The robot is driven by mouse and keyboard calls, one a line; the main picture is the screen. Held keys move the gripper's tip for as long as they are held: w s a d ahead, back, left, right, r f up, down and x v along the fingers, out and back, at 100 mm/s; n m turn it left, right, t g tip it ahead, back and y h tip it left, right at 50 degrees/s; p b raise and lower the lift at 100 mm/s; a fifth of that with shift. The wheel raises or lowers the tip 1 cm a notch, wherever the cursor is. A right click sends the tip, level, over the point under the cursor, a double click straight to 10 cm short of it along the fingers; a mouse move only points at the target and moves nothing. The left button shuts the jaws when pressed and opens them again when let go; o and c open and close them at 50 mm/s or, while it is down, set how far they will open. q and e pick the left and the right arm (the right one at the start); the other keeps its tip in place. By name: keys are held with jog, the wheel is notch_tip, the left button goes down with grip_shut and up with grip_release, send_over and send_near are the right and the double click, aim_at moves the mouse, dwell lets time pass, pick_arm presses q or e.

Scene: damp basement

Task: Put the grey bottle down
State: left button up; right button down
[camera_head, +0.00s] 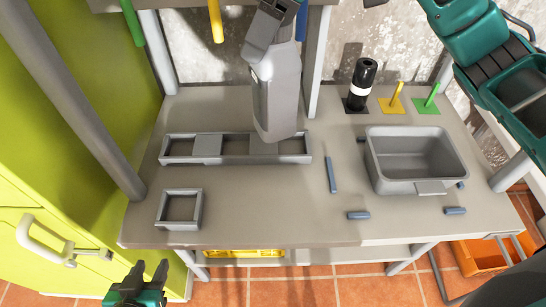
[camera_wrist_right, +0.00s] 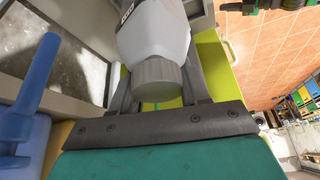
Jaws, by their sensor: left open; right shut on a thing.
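The grey bottle (camera_head: 279,100) hangs slightly tilted over the workbench, its base in front of the right part of a long grey rack (camera_head: 222,158). I cannot tell whether the base touches anything. My right gripper (camera_head: 268,25) is shut around its upper end. In the right wrist view the bottle (camera_wrist_right: 150,30) shows its grey cap between the fingers of the gripper (camera_wrist_right: 160,84). My left gripper (camera_head: 143,280) is open and empty, low in front of the bench at left.
A small square grey frame (camera_head: 180,224) lies at the bench's front left. A grey bin (camera_head: 415,187) stands at right with several blue pieces around it. A black bottle (camera_head: 361,82) and yellow and green pegs stand behind. Bare bench (camera_head: 270,215) lies in front.

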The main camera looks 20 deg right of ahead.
aim_at(301, 86)
notch_tip(301, 86, down, 19)
jog(key=b, duration=0.2)
jog(key=shift+f, duration=0.25)
jog(key=c, duration=0.5)
grip_release()
jog(key=shift+c, duration=0.2)
jog(key=p+v, duration=0.1)
jog(key=v, duration=1.1)
